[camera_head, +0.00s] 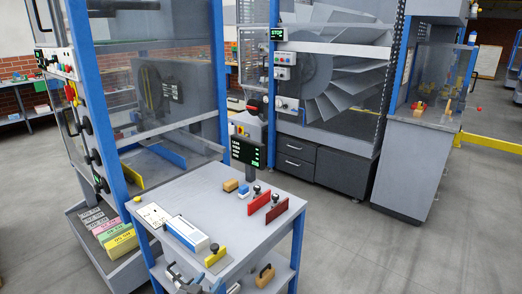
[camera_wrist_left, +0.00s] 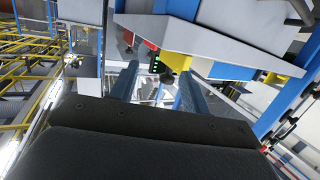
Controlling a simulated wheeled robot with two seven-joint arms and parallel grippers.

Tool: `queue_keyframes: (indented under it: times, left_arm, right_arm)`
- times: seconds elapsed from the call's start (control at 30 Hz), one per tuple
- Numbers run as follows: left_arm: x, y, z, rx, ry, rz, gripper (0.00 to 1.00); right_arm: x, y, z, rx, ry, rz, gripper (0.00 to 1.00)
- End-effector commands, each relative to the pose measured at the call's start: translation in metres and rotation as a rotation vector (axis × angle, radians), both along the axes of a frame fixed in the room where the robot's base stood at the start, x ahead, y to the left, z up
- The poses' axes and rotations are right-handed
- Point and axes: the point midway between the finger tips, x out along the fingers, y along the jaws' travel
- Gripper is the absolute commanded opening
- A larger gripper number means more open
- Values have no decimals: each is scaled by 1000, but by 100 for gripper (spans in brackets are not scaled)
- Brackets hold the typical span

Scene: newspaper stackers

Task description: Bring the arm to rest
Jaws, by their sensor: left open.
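My left gripper (camera_head: 195,278) shows small at the bottom of the head view, at the near edge of the grey worktable (camera_head: 205,197). In the left wrist view its two blue-grey fingers (camera_wrist_left: 157,75) stand apart, with no object held between them. The underside of a grey tabletop (camera_wrist_left: 210,38) and a yellow part (camera_wrist_left: 178,62) appear beyond the fingers. The rest of the left arm is mostly out of the head view. My right gripper is not in view.
Newspaper bundles (camera_head: 110,232) lie in a low tray at left. Grey floor is open at right.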

Motion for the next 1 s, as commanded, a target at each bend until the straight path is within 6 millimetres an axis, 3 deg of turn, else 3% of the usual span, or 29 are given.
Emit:
queue_keyframes:
  times: [0.1, 0.3, 0.43, 0.6, 0.7, 0.8, 1.0]
  left_arm:
    - [-49, -17, -34, 31, 189, -6, 47]
    - [-143, -35, -78, 91, 522, -15, 47]
    - [-211, -42, -95, 129, 738, -20, 47]
    - [-290, -46, -101, 168, 979, -22, 47]
    - [-323, -46, -99, 184, 1076, -25, 47]
    - [-341, -46, -98, 192, 1133, -25, 47]
    - [-349, -46, -97, 196, 1158, -25, 47]
  right_arm:
    - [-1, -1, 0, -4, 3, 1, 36]
    - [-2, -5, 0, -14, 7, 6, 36]
    - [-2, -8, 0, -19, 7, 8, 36]
    - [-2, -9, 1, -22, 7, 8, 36]
    - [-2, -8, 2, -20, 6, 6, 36]
    - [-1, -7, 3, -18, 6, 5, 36]
    - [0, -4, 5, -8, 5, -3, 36]
